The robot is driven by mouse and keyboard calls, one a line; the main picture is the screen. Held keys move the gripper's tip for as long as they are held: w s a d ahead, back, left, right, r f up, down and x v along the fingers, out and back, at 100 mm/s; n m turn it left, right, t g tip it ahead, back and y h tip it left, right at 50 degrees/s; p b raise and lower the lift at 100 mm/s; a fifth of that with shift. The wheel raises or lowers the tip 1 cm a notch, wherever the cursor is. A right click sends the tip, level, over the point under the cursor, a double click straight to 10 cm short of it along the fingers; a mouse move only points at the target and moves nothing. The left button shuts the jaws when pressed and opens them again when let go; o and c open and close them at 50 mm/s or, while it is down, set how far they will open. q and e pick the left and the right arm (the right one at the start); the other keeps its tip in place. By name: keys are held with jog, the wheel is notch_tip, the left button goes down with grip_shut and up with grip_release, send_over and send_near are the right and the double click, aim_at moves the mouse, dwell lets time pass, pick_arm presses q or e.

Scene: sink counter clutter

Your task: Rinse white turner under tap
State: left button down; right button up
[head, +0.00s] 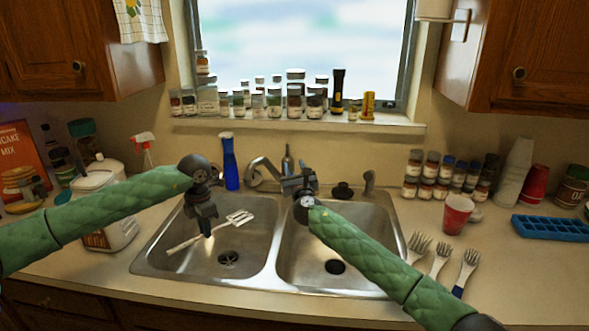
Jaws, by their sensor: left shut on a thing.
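The white turner (239,218) is over the left sink basin (255,258), its slotted head toward the upper right and its handle toward the lower left. My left gripper (207,230) points down and is shut on the turner near the middle of its handle. The fingers hide part of the handle. The tap (260,170) stands behind the sink, its spout angled up and left of my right gripper. My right gripper (298,184) is at the back of the sink, in front of the tap's base and hiding it. Its finger opening is not clear. No water stream is visible.
The right basin (335,245) is empty beneath my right arm. A blue bottle (230,162) stands behind the left basin. A white jug (105,215) stands at left.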

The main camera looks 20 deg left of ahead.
pick_arm(q)
jog(key=shift+s+d+r+p, duration=0.1)
jog(key=shift+s+r+p, duration=0.1)
jog(key=shift+s+r, duration=0.5)
jog(key=shift+s+r+p, duration=0.2)
jog(key=shift+s+r, duration=0.15)
jog(key=shift+r, duration=0.6)
jog(key=shift+s+d+r+p, duration=0.1)
jog(key=shift+s+r+p, duration=0.1)
jog(key=shift+s+r, duration=0.5)
jog(key=shift+w+r, duration=0.15)
jog(key=shift+w, duration=0.1)
